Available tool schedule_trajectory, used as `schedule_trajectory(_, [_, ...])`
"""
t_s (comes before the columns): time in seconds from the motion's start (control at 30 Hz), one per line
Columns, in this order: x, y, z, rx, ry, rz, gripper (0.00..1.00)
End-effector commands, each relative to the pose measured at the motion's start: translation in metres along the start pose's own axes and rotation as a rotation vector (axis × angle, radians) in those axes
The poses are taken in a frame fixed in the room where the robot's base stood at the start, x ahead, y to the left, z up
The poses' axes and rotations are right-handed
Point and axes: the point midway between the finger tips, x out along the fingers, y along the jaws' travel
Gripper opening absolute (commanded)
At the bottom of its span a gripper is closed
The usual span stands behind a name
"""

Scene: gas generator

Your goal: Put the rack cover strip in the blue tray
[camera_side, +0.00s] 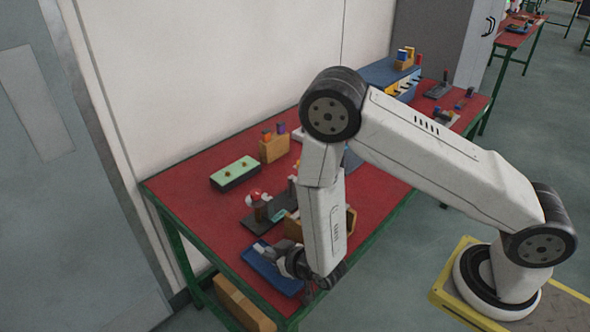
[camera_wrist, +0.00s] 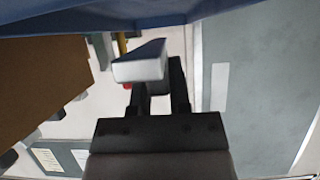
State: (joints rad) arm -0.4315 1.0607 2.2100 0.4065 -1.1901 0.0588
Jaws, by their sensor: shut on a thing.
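The blue tray (camera_side: 270,272) lies at the near end of the red table, and a blue band of it crosses the top of the wrist view (camera_wrist: 100,20). My gripper (camera_side: 280,257) is low at the tray. In the wrist view my gripper (camera_wrist: 157,85) is shut on a pale strip with a dark blue side (camera_wrist: 140,68), which I take to be the rack cover strip. A small pale end (camera_side: 261,247) shows over the tray in the side view. My wrist hides part of the tray, and I cannot tell whether the strip touches it.
A dark stand with a red-and-white knob (camera_side: 255,203) is just behind the tray. A green-topped block (camera_side: 235,172) and a wooden holder (camera_side: 274,147) stand farther back. A brown block (camera_wrist: 45,80) fills the left of the wrist view.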

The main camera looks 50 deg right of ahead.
Motion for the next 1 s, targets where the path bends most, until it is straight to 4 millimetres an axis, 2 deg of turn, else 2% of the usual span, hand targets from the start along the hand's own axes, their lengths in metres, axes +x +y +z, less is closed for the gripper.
schedule_trajectory(0.43, [0.0052,-0.0002,0.0087,0.002,-0.002,0.0,0.0])
schedule_trajectory(0.47, [0.0052,-0.0002,0.0088,0.002,-0.003,0.0,0.26])
schedule_trajectory(0.5, [0.0052,-0.0002,0.0089,0.002,-0.003,0.0,0.39])
schedule_trajectory(0.57, [0.0052,-0.0002,0.0089,0.002,-0.003,0.0,0.58])
schedule_trajectory(1.0, [0.0044,-0.0004,0.0074,0.003,-0.003,-0.001,0.58])
